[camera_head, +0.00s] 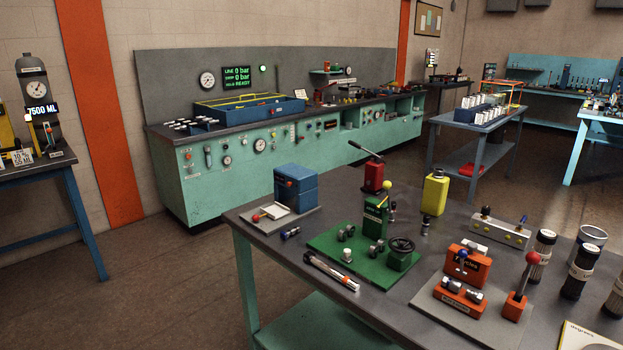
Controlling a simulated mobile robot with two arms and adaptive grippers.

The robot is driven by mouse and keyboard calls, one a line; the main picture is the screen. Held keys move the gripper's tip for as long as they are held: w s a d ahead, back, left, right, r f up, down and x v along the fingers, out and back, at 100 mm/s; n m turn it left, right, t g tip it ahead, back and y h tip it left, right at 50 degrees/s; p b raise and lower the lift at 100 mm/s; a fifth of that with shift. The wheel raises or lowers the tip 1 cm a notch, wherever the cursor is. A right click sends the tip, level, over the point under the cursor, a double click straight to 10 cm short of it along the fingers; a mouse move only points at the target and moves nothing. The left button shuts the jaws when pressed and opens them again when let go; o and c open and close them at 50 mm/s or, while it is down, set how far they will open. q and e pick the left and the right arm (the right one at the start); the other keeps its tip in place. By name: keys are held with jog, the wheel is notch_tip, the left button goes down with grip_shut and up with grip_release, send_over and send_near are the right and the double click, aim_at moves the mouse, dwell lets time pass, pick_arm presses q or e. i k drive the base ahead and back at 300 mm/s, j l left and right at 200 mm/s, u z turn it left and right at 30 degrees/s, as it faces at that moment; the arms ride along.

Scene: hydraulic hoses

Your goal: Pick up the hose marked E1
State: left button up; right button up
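Neither of my grippers is in view. I cannot make out a hose marked E1; no label reading E1 is legible. Several black cylinders with white bands stand at the right of the near table, one of them a black cylinder (579,271); their small markings are unreadable. A dark rod with a silver end (331,271) lies near the table's left front edge. A long blue tray (250,108) with yellow bars sits on the teal bench at the back, its contents too small to tell.
The near grey table (370,290) carries a green fixture (376,215), a blue box (296,188), a red lever pump (373,176), a yellow canister (435,193) and orange fixtures (466,267). A teal bench (290,153) lines the wall. Open floor (160,270) lies left of the table.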

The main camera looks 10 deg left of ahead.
aim_at(205, 119)
jog(key=i+j+u, duration=0.55)
jog(key=u, duration=0.2)
jog(key=i+j+u, duration=0.1)
jog(key=i+u, duration=0.5)
jog(key=i, duration=2.45)
jog(key=i+z, duration=0.1)
jog(key=i, duration=1.4)
jog(key=i+j+z, duration=0.1)
jog(key=i+z, duration=0.3)
jog(key=i+j+z, duration=0.25)
jog(key=z, duration=0.15)
jog(key=i+j+z, duration=0.1)
jog(key=i+j, duration=0.15)
jog(key=i, duration=0.15)
